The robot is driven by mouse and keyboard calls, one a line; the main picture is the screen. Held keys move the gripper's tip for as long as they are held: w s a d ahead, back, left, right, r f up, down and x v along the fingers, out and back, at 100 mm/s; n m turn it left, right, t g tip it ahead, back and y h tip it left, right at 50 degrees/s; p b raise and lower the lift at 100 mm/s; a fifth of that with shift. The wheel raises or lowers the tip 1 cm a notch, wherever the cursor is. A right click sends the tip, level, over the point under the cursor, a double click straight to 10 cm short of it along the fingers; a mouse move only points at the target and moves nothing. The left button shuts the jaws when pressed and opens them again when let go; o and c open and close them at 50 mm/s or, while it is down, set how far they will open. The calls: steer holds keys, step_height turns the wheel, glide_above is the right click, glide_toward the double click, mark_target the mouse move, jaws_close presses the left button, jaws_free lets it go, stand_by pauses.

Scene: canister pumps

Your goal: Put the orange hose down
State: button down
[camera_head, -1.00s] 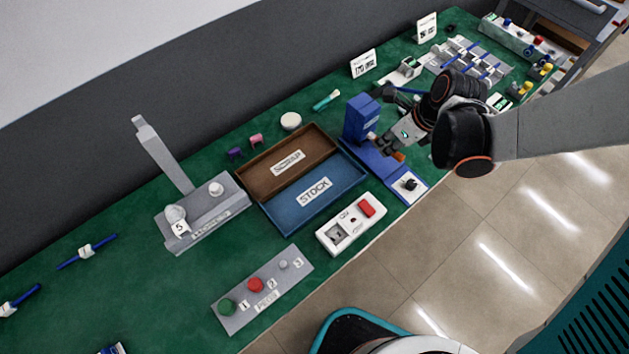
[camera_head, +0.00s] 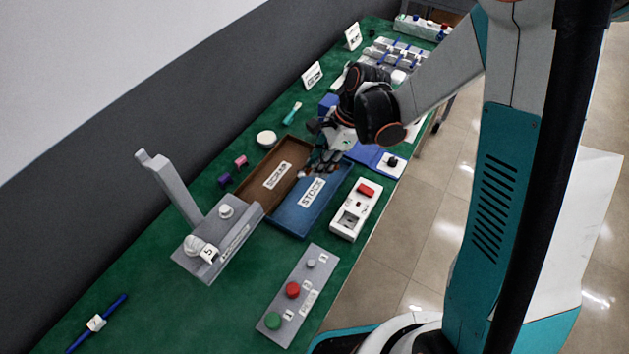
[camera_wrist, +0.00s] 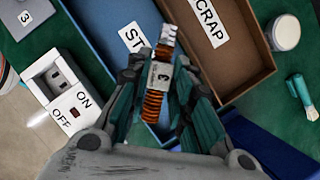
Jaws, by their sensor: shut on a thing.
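The orange hose (camera_wrist: 153,107) is a short ribbed piece with a silver end and a white tag marked 3, seen in the wrist view. My gripper (camera_wrist: 163,85) is shut on it around the tag, and the silver end points away from me. Whether the hose touches a tray, I cannot tell.
A white ON/OFF switch box (camera_head: 347,224) stands right of the STOCK tray. A grey button panel (camera_head: 300,290) and a grey stand (camera_head: 205,262) are nearer. A white round lid (camera_head: 266,138) and a teal brush (camera_head: 292,113) lie behind the trays. Both trays look otherwise empty.

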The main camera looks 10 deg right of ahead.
mark_target(320, 184)
steer(key=shift+f+b, duration=0.8)
steer(key=shift+f, duration=1.6)
steer(key=shift+f, duration=0.15)
steer(key=c, duration=1.4)
jaws_free()
steer(key=p+v, duration=0.5)
steer(key=v, duration=0.7)
